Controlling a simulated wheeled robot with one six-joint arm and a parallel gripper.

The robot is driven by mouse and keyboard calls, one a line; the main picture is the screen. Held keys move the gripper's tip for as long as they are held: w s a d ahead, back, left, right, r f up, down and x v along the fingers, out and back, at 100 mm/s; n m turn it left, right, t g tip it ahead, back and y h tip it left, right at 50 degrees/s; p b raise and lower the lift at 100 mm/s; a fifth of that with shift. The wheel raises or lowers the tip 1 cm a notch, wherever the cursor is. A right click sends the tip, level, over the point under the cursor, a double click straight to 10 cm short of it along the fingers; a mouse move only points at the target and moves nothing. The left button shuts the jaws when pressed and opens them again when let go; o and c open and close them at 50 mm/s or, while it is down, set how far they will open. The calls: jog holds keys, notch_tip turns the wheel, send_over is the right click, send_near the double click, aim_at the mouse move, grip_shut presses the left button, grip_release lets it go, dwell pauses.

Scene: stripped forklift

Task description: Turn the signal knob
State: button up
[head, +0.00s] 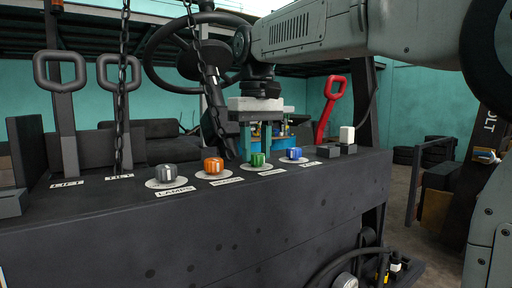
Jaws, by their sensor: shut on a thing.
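A row of knobs stands on the dark console (200,225): a grey knob (167,174), an orange knob (213,165), a green knob (258,161) and a blue knob (294,154). Each sits on a pale disc with a label in front. The grey knob's label reads LAMPS; the others are too small to read surely, so I cannot tell by label which is the signal knob. My gripper (257,152) points straight down, its teal fingers shut on the green knob, one on each side. The blue knob is close by on the right, apart from the fingers.
Two grey loop-handled levers (62,85) and a hanging chain (124,80) stand at left. A steering wheel (190,50) is behind. A red handle (330,105) and a small block with a white top (346,137) are right of the knobs.

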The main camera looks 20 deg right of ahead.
aim_at(256, 153)
jog(key=shift+n, duration=1.7)
jog(key=o, duration=1)
notch_tip(256, 153, up, 8)
jog(key=shift+f, duration=0.1)
jog(key=shift+a, duration=0.1)
